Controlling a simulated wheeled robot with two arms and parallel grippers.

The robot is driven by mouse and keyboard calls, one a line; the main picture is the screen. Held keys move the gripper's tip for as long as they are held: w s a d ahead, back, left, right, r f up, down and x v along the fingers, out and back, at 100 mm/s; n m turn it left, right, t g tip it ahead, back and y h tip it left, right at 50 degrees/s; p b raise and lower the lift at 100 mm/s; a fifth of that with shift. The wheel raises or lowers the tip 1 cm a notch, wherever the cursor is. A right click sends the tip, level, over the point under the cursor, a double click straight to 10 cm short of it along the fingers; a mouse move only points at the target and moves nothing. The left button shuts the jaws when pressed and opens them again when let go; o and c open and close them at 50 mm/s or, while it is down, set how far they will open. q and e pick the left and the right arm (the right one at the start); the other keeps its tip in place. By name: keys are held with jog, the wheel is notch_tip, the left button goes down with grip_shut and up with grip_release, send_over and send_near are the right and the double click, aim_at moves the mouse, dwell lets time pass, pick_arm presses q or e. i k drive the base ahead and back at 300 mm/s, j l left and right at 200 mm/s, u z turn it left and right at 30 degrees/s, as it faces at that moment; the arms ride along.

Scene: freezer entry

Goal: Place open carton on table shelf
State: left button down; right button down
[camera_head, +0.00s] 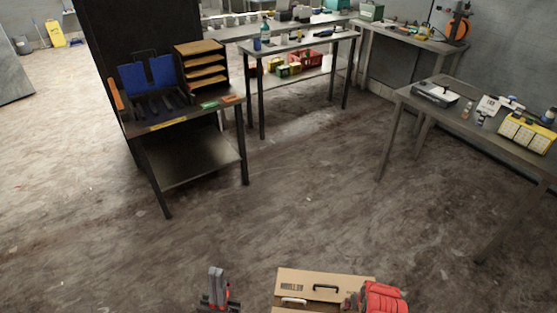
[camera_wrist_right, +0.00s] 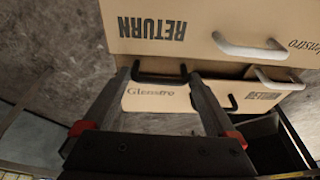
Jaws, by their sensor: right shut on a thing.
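The cardboard carton (camera_head: 349,278) is at the bottom of the head view, with printed lettering, a black handle and a pale handle. In the right wrist view, its tan panels (camera_wrist_right: 160,30) fill the top, and a dark opening shows at lower right. My right gripper (camera_wrist_right: 160,78) is shut on the carton near a black handle; the exact contact is unclear. In the head view its red body covers the carton's right side. My left gripper (camera_head: 216,273) stands left of the carton, fingers together, empty. A dark table (camera_head: 190,112) at left has a bare lower shelf (camera_head: 195,158).
A longer table (camera_head: 300,46) behind has a lower shelf holding a red crate (camera_head: 306,60) and yellow items. Another table (camera_head: 470,130) stands at right with boxes on top. The floor (camera_head: 290,200) between me and the tables is clear.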

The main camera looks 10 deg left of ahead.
aim_at(197, 157)
jog(key=i+u, duration=0.3)
jog(key=i, duration=0.15)
jog(key=i+u, duration=0.35)
jog(key=i, duration=0.15)
jog(key=i+l+u, duration=0.3)
jog(key=i, duration=0.15)
jog(key=i+l+u, duration=0.2)
jog(key=i+u, duration=0.15)
jog(key=i+l+u, duration=0.3)
jog(key=i+l, duration=0.15)
jog(key=i+l+u, duration=0.85)
jog(key=k+l, duration=0.05)
